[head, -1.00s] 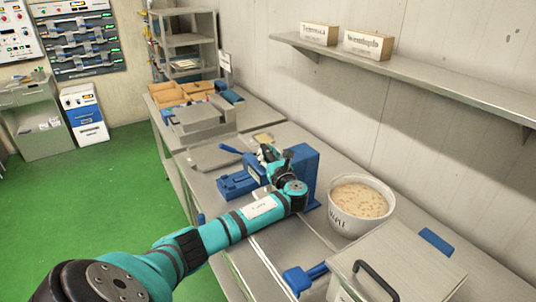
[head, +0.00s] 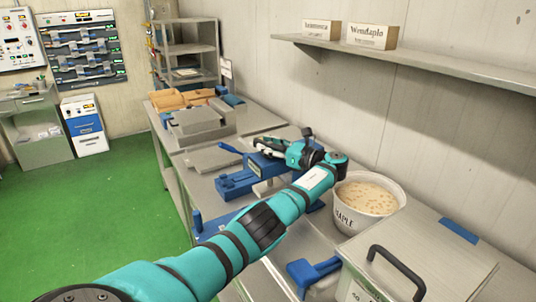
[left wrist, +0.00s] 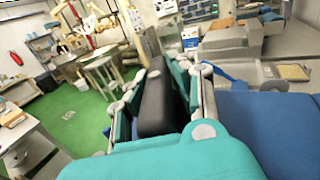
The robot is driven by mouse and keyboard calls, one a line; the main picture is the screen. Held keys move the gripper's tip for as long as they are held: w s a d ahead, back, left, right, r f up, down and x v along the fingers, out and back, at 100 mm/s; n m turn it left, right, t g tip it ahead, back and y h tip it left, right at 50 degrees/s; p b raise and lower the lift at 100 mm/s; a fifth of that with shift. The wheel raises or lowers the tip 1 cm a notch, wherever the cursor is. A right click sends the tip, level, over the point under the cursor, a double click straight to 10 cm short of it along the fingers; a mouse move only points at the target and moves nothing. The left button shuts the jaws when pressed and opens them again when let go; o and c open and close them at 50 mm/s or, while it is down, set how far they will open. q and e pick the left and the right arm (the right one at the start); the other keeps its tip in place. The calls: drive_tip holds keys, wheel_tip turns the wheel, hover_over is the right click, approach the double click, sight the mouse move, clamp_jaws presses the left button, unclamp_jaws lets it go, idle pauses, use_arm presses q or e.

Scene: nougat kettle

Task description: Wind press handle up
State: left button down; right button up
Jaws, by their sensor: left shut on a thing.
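The blue press (head: 236,184) stands on the steel bench at mid-picture in the head view, partly hidden by my left arm. Its blue body also fills the right side of the left wrist view (left wrist: 270,130). My left gripper (head: 270,147) is above the press and points to the left. In the left wrist view, my left gripper (left wrist: 160,80) is shut on the dark press handle (left wrist: 154,105), which lies between the two fingers. In the head view the handle is mostly hidden by the gripper. My right gripper is not in view.
A white bucket of nougat (head: 366,197) stands just right of my left wrist. A steel box with a black handle (head: 398,272) and a blue tool (head: 313,272) are in front. Grey boxes (head: 198,120) lie farther back. A shelf (head: 420,66) runs along the wall.

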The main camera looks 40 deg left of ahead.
use_arm(q)
drive_tip(key=shift+g, duration=0.3)
drive_tip(key=c, duration=1.2)
unclamp_jaws()
drive_tip(key=shift+s, duration=0.1)
drive_tip(key=shift+o, duration=0.2)
drive_tip(key=v, duration=0.7)
drive_tip(key=shift+d, duration=0.25)
